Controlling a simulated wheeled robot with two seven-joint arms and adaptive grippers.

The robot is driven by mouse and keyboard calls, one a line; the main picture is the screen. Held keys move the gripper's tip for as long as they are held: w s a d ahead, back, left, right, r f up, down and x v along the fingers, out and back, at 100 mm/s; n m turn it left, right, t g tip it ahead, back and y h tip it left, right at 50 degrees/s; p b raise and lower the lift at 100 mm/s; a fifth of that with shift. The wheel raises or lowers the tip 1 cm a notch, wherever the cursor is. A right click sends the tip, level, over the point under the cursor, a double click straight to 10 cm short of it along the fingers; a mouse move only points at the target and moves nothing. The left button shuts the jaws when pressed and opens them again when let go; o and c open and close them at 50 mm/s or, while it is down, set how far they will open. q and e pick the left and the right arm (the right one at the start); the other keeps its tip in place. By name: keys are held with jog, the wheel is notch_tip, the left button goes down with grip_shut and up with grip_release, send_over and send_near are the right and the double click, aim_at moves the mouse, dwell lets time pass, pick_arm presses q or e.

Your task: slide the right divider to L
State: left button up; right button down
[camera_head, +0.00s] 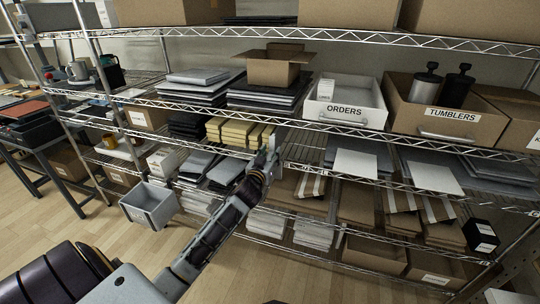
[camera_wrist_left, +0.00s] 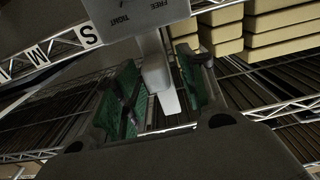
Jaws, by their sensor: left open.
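The divider (camera_head: 278,137) shows as a small grey upright piece at the shelf's front edge in the head view, just right of the yellow stacks. In the left wrist view a grey plate (camera_wrist_left: 135,18) reads TIGHT and FREE, with a pale handle (camera_wrist_left: 157,70) hanging below it. My left gripper (camera_head: 266,160) is at the divider. Its green-padded fingers (camera_wrist_left: 157,95) are open, one on each side of the handle; I cannot tell whether they touch it. Letter labels S (camera_wrist_left: 87,36) and M (camera_wrist_left: 40,55) sit on the shelf rail. The L label cannot be made out.
Yellow stacks (camera_head: 238,132) lie left of the divider on the same shelf. Wire shelf rails (camera_head: 330,172) run close to the gripper. A grey bin (camera_head: 150,203) hangs at the left. Above are the ORDERS bin (camera_head: 344,112) and TUMBLERS box (camera_head: 450,122). The floor in front is clear.

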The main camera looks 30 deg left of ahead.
pick_arm(q)
grip_shut()
pick_arm(e)
jog(key=shift+s+f, duration=0.2)
pick_arm(q)
jog(key=shift+d, duration=0.1)
